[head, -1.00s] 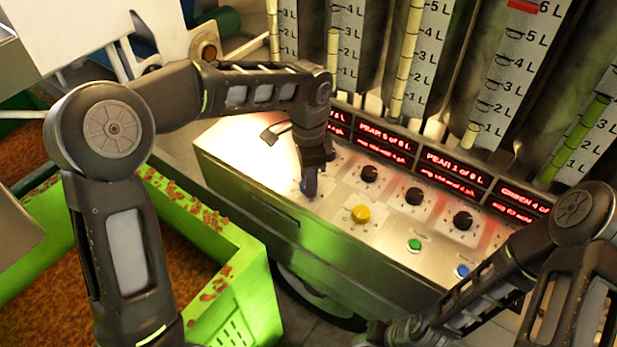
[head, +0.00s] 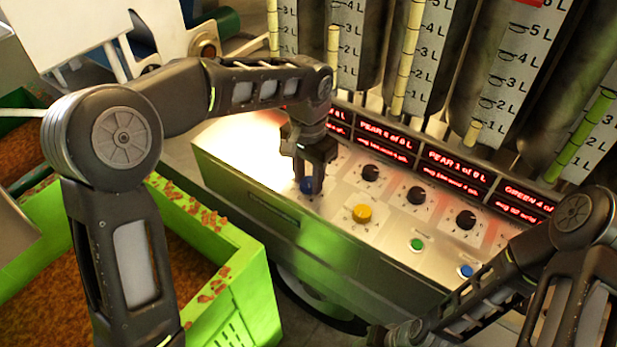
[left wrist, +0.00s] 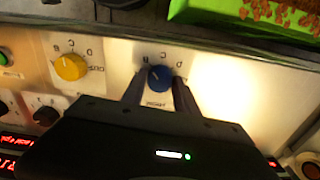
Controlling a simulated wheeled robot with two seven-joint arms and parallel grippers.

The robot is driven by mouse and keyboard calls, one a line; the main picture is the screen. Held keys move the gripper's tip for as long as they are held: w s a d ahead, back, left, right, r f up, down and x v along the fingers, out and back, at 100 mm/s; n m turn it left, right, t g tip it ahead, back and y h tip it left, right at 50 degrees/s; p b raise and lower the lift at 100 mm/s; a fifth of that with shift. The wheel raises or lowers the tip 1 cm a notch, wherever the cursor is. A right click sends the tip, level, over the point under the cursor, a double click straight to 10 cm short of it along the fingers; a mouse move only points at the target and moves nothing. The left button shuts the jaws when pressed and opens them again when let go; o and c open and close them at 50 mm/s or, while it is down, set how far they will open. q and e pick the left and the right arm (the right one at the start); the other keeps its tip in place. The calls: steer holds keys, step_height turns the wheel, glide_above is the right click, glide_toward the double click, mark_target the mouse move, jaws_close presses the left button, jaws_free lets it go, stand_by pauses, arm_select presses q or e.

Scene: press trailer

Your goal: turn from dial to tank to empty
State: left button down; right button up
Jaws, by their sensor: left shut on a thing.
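The blue dial (head: 308,187) sits at the left end of the sloping metal panel. My left gripper (head: 312,180) points down onto it and is shut on it. In the left wrist view the blue dial (left wrist: 160,77) lies between the two fingertips (left wrist: 158,88). Letters ring it, and a small label beneath it is too blurred to read surely. The yellow dial (head: 361,214) stands to its right, with letters around it. My right arm comes in at the lower right; its fingertips are not in view.
Black knobs (head: 370,173) line the panel below red displays (head: 387,137). Green (head: 416,244) and blue (head: 465,271) buttons are near the front. Tall tanks with litre scales (head: 497,75) stand behind. A green bin (head: 235,285) is close at the left.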

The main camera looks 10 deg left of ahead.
mark_target(309, 182)
arm_select(q)
steer(key=shift+n, duration=0.5)
steer(key=c, duration=0.9)
jaws_free()
step_height(309, 182, up, 8)
steer(key=shift+f, duration=0.1)
